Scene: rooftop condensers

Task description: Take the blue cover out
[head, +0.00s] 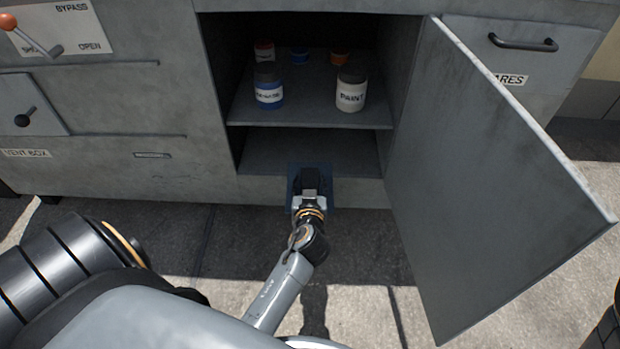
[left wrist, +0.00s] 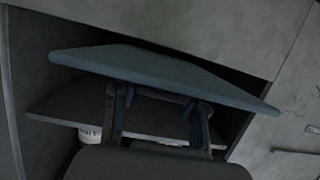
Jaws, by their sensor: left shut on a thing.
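The blue cover (head: 325,195) is a flat dark-blue plate at the front edge of the open cabinet's lower compartment. My left gripper (head: 310,178) is shut on it and hides most of it in the head view. In the left wrist view, the cover (left wrist: 165,70) is a wide plate seen at a slant across the cabinet opening, with the gripper's two fingers (left wrist: 159,105) at its near edge. In the head view it overlaps the cabinet's bottom front board; I cannot tell whether they touch. My right gripper is not in view.
The open cabinet door (head: 480,190) stands out on the right. The shelf (head: 310,117) holds a blue-labelled jar (head: 268,88), a white paint jar (head: 351,90) and several more behind. An orange-knobbed lever (head: 30,35) is at upper left. The lower compartment floor (head: 265,155) looks clear.

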